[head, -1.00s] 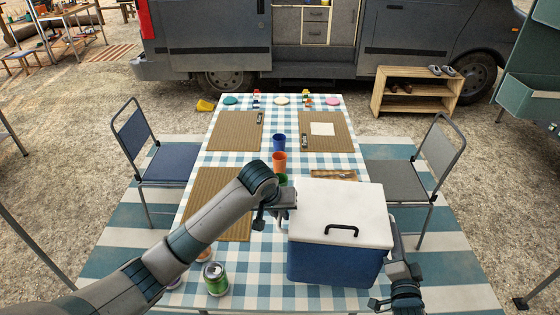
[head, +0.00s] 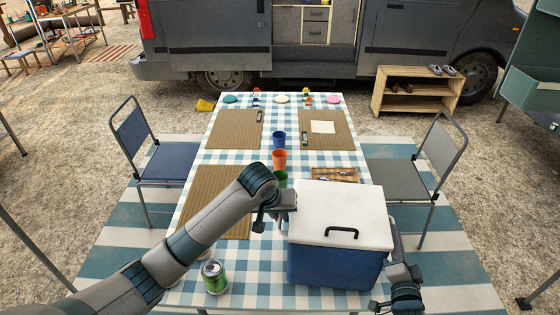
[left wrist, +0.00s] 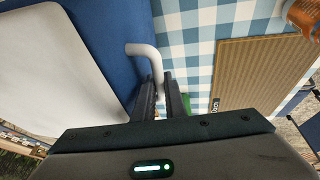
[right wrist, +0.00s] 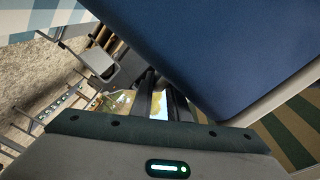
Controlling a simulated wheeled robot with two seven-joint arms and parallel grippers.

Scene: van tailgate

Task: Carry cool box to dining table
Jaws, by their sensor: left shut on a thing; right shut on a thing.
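The cool box (head: 334,265) has a blue body, a white lid and a dark handle on the lid. It is at the near right end of the dining table (head: 245,272), which has a blue-and-white checked cloth. My left gripper (head: 284,208) is at the box's left side. In the left wrist view its fingers (left wrist: 166,92) are shut on the pale side handle (left wrist: 146,54). My right gripper (head: 392,238) is at the box's right side, its fingertips largely hidden in the head view. In the right wrist view its fingers (right wrist: 160,98) are close together against the blue body (right wrist: 225,50).
Blue (head: 279,141), orange (head: 279,159) and green cups stand in a row behind the box. Woven placemats (head: 234,130) lie on the cloth. Chairs flank the table at left (head: 150,150) and right (head: 425,165).

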